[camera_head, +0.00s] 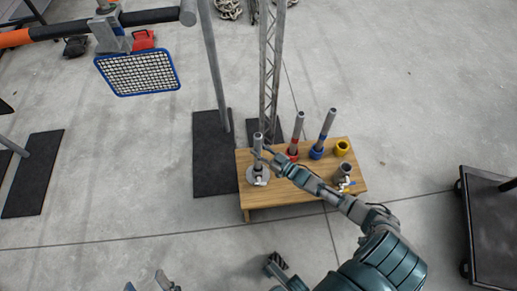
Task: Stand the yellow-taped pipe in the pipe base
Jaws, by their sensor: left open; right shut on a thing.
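A grey pipe (257,141) stands upright over the round grey pipe base (248,178) at the left end of the wooden table. My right gripper (262,153) is shut on this pipe from the right. No yellow tape shows on it; the fingers may cover it. I cannot tell whether its lower end is fully seated in the base. The yellow holder (342,147) at the table's back right is empty. My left gripper (147,284) is open and empty at the bottom edge, away from the table, with only its fingertips showing.
A red-taped pipe (297,128) and a blue-taped pipe (327,126) stand in holders on the wooden table (290,193). A valve-like fitting (345,179) sits at the right end. A lattice post (271,70) rises behind. A dark cart (492,230) is far right.

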